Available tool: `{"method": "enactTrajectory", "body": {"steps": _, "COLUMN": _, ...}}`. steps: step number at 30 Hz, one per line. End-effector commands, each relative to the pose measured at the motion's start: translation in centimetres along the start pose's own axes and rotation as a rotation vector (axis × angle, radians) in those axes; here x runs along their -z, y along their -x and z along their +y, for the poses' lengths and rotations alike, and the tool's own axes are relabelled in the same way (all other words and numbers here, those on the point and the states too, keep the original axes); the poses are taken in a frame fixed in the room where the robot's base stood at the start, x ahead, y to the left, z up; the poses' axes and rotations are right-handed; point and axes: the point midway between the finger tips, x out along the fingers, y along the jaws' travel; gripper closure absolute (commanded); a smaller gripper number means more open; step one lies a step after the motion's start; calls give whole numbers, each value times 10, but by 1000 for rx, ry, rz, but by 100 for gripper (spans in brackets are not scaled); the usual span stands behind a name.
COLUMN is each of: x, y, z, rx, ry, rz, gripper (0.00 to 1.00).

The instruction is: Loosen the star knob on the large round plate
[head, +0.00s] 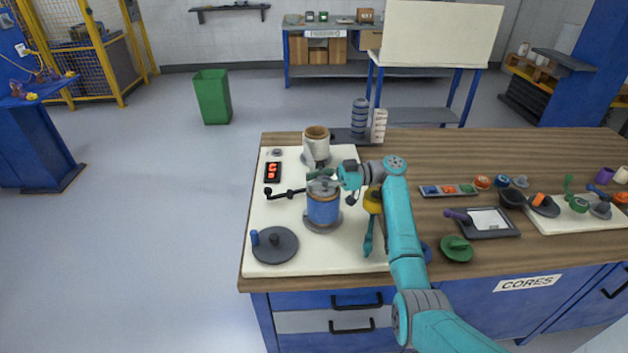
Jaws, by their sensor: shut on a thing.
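A blue roller (323,208) stands upright on a grey round base (323,226) on the white board. A round grey plate (323,188) caps it. My gripper (322,176) reaches in from the right and is shut at the top middle of this cap, where the star knob sits. The knob is mostly hidden by the fingers, so its shape cannot be made out. A dark round plate (278,246) with a blue upright handle and a small dark knob lies at the board's front left, apart from my gripper.
A black crank lever (286,193) sticks out left of the roller. A cream mug-like part (317,146) stands behind it. A yellow part (373,201) and a teal tool (369,236) are to the right, close to my arm.

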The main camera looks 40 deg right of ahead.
Motion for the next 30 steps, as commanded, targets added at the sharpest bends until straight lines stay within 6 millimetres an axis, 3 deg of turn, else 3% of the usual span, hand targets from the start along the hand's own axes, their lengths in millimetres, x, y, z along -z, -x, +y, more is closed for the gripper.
{"method": "enactTrajectory", "body": {"steps": 30, "x": -2, "y": 5, "z": 0, "rx": 25, "ry": -5, "rz": -3, "gripper": 93}}
